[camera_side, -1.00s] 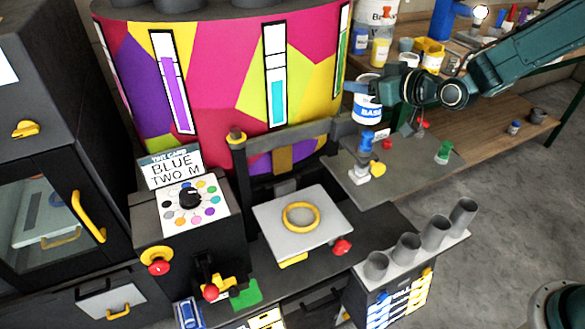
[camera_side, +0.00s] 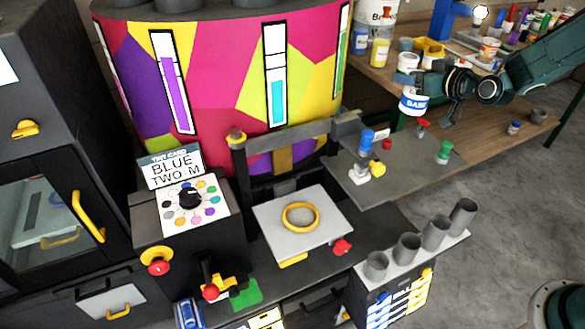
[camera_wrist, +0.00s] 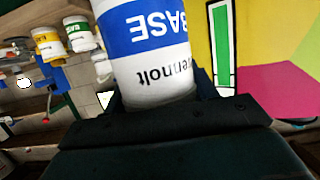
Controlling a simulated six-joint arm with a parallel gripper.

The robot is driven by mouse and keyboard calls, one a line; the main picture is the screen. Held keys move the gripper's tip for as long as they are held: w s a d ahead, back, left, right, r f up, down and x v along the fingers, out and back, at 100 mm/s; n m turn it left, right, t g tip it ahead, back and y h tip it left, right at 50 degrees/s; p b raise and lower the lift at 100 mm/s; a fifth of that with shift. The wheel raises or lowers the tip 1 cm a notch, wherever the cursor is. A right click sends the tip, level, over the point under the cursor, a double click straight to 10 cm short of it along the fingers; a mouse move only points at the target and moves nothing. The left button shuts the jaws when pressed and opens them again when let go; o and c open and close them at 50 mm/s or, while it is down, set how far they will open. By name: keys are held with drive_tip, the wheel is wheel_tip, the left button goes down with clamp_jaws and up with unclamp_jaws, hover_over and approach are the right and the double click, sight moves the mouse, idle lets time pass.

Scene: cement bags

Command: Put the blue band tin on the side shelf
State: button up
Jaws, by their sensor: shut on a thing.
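The blue band tin (camera_side: 413,101) is white with a blue band reading "BASE". My gripper (camera_side: 432,92) is shut on it and holds it in the air, slightly tilted, in front of the wooden shelf (camera_side: 470,135) at the right in the side view. In the wrist view the tin (camera_wrist: 150,60) fills the upper middle, its lettering upside down, with my gripper (camera_wrist: 155,105) around its lower part. The fingertips are mostly hidden by the tin and the dark gripper body.
Several tins and a yellow bin (camera_side: 430,50) stand farther back. The colourful drum (camera_side: 220,70) is at left.

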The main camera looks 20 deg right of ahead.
drive_tip(key=s+r, duration=0.1)
drive_tip(key=r, duration=0.1)
drive_tip(key=s+d+r+n+y, duration=0.1)
drive_tip(key=r+y, duration=0.1)
drive_tip(key=r, duration=0.1)
drive_tip(key=shift+s+d+r+n, duration=0.3)
drive_tip(key=shift+s+n, duration=0.1)
drive_tip(key=shift+s+r+n+y, duration=0.3)
drive_tip(key=shift+s+r+y, duration=0.1)
drive_tip(key=shift+r, duration=0.15)
wheel_tip(320, 180, down, 16)
drive_tip(key=shift+w+f, duration=0.1)
drive_tip(key=shift+f, duration=0.1)
drive_tip(key=shift+f, duration=1.8)
drive_tip(key=shift+f, duration=0.1)
drive_tip(key=o, duration=1.2)
drive_tip(key=shift+f, duration=0.1)
drive_tip(key=shift+c, duration=0.2)
drive_tip(key=shift+r, duration=0.2)
